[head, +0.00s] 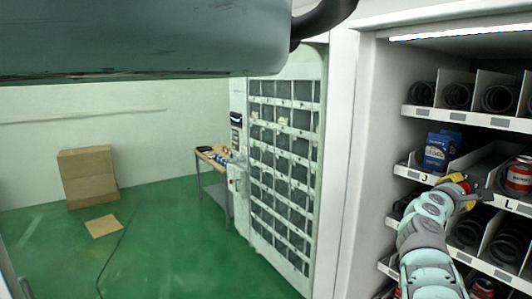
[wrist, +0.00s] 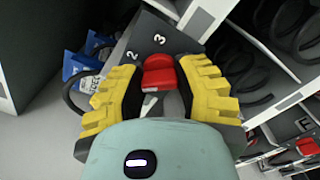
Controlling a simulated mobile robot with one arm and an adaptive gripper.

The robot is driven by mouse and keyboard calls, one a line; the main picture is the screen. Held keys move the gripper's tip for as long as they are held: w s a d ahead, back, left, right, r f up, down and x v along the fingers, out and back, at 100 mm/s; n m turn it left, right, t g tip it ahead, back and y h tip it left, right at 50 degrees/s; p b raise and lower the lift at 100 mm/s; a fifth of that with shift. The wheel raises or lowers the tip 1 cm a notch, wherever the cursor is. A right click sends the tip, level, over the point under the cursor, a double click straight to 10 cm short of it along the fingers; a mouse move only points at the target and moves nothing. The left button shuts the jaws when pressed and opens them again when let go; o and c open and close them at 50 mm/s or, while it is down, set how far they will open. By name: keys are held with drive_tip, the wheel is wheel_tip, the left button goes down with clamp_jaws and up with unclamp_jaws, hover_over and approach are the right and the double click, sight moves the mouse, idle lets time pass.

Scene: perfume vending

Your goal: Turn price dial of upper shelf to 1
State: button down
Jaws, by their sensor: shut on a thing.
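The price dial is a red knob (wrist: 159,72) on a dark grey plate (wrist: 170,38) marked with a 2 and a 3 in the wrist view. No 1 shows; part of the plate is hidden behind my fingers. My gripper (wrist: 160,90) has its yellow fingers on both sides of the knob and is shut on it. In the head view my gripper (head: 462,185) is at the front edge of a shelf, between labels J and L. The knob is too hidden there to read its setting.
A blue box (head: 440,152) stands on the shelf just left of my gripper, and a red can (head: 519,178) to its right. Shelves with black coils lie above and below. Another red knob (wrist: 307,146) shows at lower right.

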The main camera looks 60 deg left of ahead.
drive_tip(key=shift+n+p, duration=0.8)
drive_tip(key=shift+n, duration=1.2)
drive_tip(key=c, duration=0.6)
unclamp_jaws()
drive_tip(key=shift+s, duration=0.15)
drive_tip(key=s, duration=1.1)
drive_tip(key=shift+s+a, duration=0.3)
drive_tip(key=shift+s, duration=0.1)
